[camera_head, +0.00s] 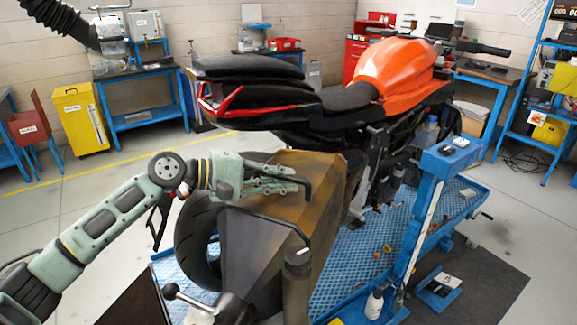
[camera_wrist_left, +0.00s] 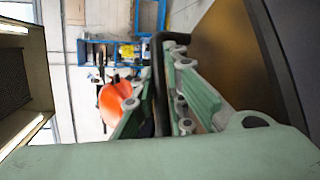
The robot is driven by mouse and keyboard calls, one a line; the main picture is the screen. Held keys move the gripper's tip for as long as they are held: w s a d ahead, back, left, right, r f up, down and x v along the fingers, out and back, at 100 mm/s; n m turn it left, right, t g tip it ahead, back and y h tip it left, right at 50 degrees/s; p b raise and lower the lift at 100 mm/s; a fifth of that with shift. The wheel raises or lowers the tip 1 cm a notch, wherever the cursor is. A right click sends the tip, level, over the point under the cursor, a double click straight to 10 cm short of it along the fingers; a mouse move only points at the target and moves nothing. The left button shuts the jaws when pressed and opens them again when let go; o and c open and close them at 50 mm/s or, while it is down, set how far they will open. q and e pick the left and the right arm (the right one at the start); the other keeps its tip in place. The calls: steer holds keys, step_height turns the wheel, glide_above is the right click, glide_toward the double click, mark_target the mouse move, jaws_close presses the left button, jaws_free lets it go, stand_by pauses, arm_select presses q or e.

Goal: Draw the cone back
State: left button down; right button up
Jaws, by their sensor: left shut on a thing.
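The cone (camera_head: 268,235) is a large brown and dark-grey faceted hood behind the motorcycle's rear wheel. A black bar handle (camera_head: 308,192) stands at its upper side, and its bent end shows past the fingers. My green left gripper (camera_head: 292,184) reaches over the cone from the left and is shut on this handle. In the left wrist view, the black handle (camera_wrist_left: 160,85) runs between the two fingers, with the brown cone wall (camera_wrist_left: 222,45) close on the right. The grip hides part of the handle. My right gripper is not in view.
The orange motorcycle (camera_head: 395,70) stands on a blue lift platform (camera_head: 355,262), its rear wheel (camera_head: 196,240) beside the cone. A blue post (camera_head: 425,200) rises on the right. A lever with a black knob (camera_head: 171,290) sits at the cone's near end. Floor at the left is open.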

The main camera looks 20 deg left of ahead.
arm_select(q)
steer(key=shift+s+d+f, duration=0.15)
steer(key=shift+s+d, duration=0.05)
steer(key=shift+w+f, duration=0.1)
steer(key=shift+w, duration=0.05)
steer(key=c, duration=2.2)
jaws_free()
steer(key=shift+o, duration=0.8)
steer(key=shift+a, duration=0.25)
steer(key=v, duration=1.2)
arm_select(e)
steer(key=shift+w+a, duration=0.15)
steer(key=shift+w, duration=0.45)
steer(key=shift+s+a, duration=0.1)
